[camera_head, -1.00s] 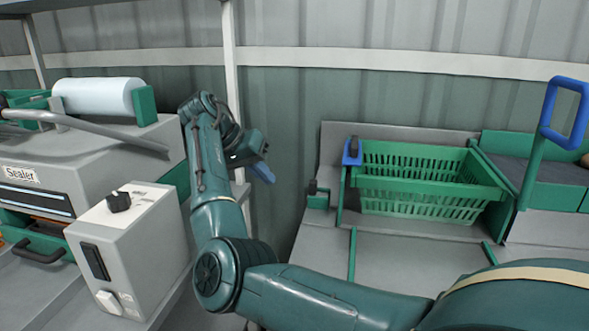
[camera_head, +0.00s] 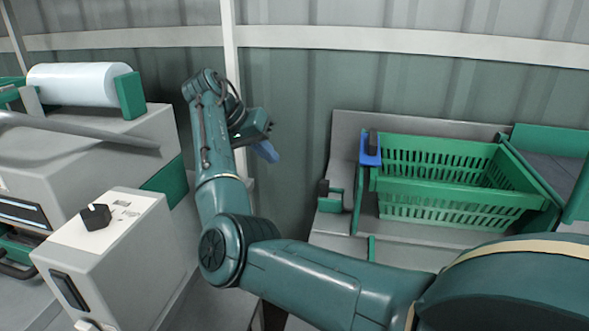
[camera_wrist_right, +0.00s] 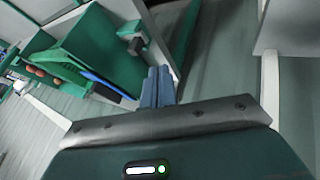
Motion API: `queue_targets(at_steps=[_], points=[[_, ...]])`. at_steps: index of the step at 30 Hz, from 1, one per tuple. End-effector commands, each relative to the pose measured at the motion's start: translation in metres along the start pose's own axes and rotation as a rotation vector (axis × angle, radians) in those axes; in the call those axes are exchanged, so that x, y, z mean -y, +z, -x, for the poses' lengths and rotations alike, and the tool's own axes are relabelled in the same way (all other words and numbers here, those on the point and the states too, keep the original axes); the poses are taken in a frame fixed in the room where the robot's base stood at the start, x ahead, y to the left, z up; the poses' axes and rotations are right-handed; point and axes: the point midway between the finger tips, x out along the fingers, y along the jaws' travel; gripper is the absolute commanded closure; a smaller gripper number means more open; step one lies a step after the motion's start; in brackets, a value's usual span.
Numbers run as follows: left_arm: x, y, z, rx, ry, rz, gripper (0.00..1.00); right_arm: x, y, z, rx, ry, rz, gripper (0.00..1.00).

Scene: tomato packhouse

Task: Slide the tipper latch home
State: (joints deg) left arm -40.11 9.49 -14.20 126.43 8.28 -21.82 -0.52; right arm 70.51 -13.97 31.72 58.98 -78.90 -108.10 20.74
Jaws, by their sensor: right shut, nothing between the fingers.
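The tipper holds a green slatted crate (camera_head: 450,170) at the right of the head view. At the tipper's left side is a small green bracket with a dark knob (camera_head: 323,188), which looks like the latch. A blue clamp with a black top (camera_head: 371,150) grips the crate's left rim. My right gripper (camera_head: 266,152) is shut and empty, its blue fingers pointing down, left of the tipper and apart from it. In the right wrist view the shut fingers (camera_wrist_right: 158,86) show, with a dark-knobbed green bracket (camera_wrist_right: 131,36) beyond them. My left gripper is out of view.
The sealer (camera_head: 70,160) with a film roll (camera_head: 72,84) and a grey control box (camera_head: 110,250) stand at the left. A white post (camera_head: 229,60) rises close behind my right arm. Open space lies between the post and the tipper.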

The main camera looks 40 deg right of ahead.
Motion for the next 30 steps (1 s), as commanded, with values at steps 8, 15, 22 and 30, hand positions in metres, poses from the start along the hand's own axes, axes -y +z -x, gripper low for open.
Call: queue_targets(at_steps=[8, 15, 22, 30], points=[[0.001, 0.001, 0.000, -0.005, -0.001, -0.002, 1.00, 0.000, 0.001, -0.050, 0.002, 0.003, 0.000, 1.00], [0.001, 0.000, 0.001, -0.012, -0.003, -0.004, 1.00, -0.001, 0.001, -0.100, 0.002, 0.002, 0.000, 1.00], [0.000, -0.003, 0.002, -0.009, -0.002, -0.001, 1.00, -0.028, 0.000, -0.110, 0.000, 0.001, -0.002, 1.00], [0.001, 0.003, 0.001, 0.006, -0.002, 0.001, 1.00, -0.036, 0.001, -0.115, 0.001, 0.001, 0.000, 1.00]])
